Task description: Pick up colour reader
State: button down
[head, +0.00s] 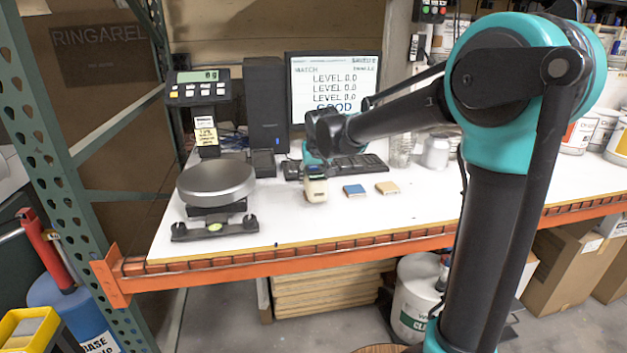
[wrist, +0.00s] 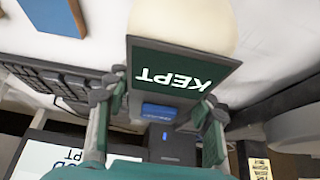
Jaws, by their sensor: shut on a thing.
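The colour reader (head: 316,189) is a small cream device with a dark screen, upright over the front middle of the white bench. In the wrist view its screen (wrist: 172,72) reads "KEPT", upside down, with its cream rounded body (wrist: 185,22) beyond. My gripper (head: 315,168) comes down on it from above, and its two fingers (wrist: 158,108) are shut on either side of it. I cannot tell whether the reader's base touches the bench.
A blue swatch (head: 355,190) and a tan swatch (head: 387,187) lie to the right. A scale with a round pan (head: 216,183) stands left. Behind are a keyboard (head: 358,164), a monitor (head: 333,85) and a black tower (head: 266,105). The bench front (head: 330,225) is clear.

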notch_tip(320, 180, up, 20)
dwell(0.6)
dwell(0.8)
